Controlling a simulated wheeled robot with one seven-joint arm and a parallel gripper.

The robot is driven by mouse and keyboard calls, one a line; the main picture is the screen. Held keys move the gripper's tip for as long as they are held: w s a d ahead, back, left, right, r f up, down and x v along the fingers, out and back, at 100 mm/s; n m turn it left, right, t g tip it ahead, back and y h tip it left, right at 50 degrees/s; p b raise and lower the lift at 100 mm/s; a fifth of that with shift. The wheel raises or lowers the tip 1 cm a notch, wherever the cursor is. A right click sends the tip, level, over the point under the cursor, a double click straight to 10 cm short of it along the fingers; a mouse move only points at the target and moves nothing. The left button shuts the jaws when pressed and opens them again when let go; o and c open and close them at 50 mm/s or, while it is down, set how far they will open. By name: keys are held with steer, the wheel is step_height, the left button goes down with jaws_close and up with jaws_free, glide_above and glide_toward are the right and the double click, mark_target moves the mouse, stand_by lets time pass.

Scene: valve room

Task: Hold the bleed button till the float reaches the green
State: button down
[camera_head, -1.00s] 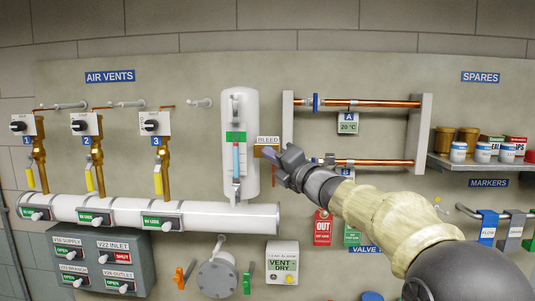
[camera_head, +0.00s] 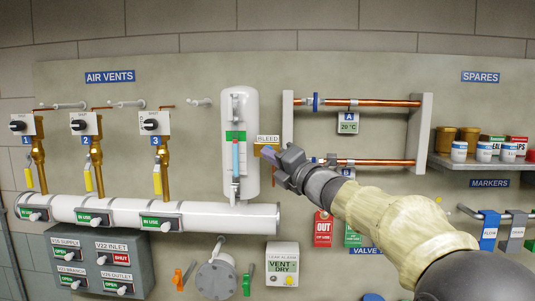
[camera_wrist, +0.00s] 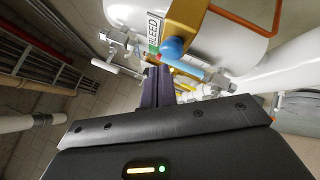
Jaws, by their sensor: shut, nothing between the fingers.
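The white vessel (camera_head: 250,105) on the wall panel carries an upright sight glass with a green band (camera_head: 236,136) and a blue column (camera_head: 236,158) below it. The blue column's top appears close under the green band; the float is too small to make out. The BLEED label (camera_head: 268,139) sits right of the vessel, above a brass bracket (camera_head: 258,151). In the wrist view a round blue button (camera_wrist: 174,47) shows at the bracket. My gripper (camera_head: 268,153) is shut and empty, its dark fingertips (camera_wrist: 158,72) close to the button. I cannot tell whether they touch it.
Copper pipes (camera_head: 370,103) in a white frame are right of the vessel. A white header pipe (camera_head: 240,216) runs below it. Red and green tags (camera_head: 322,230) hang under my arm. A spares shelf (camera_head: 478,167) is at far right.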

steer(key=shift+s, duration=0.1)
steer(key=s+b, duration=0.3)
steer(key=s, duration=0.2)
steer(key=shift+a, duration=0.1)
steer(key=shift+w, duration=0.1)
stand_by(3.2)
steer(key=s+m+t+p, duration=0.1)
steer(key=m, duration=0.1)
steer(key=s+m+t+p, duration=0.1)
steer(key=m+t+p, duration=0.1)
steer(key=s+m+t+p, duration=0.2)
steer(key=m, duration=0.1)
steer(key=shift+a+f+h, duration=0.2)
steer(key=shift+f+h, duration=0.1)
steer(key=shift+h, duration=0.1)
